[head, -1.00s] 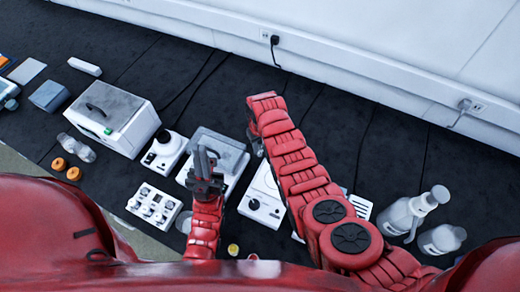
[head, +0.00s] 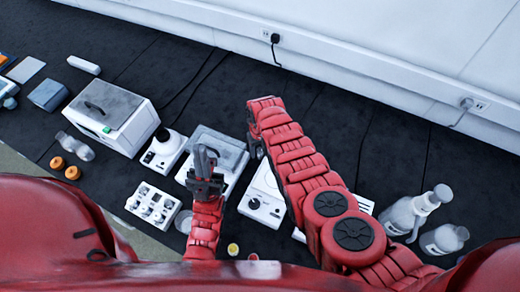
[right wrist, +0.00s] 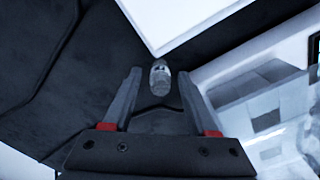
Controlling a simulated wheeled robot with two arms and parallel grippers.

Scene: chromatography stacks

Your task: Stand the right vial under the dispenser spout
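A small clear vial (right wrist: 160,75) shows in the right wrist view on the dark bench, close to the corner of a white device. My right gripper (right wrist: 159,86) is open, with its two fingers apart on either side of the vial's place in the picture; I see no contact. In the head view my right arm hides its own fingertips and the vial. My left gripper (head: 204,160) is over a grey-topped white device, and its finger gap is unclear. A bottle with a pump-like top (head: 402,216) stands at the right; I cannot tell whether it is the dispenser.
A second bottle (head: 442,239) stands beside the first. A white knobbed device (head: 252,205) lies beneath my right arm. A yellow cap (head: 233,249) and a small red one (head: 253,257) show near the front. A large white box (head: 110,115) is at left.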

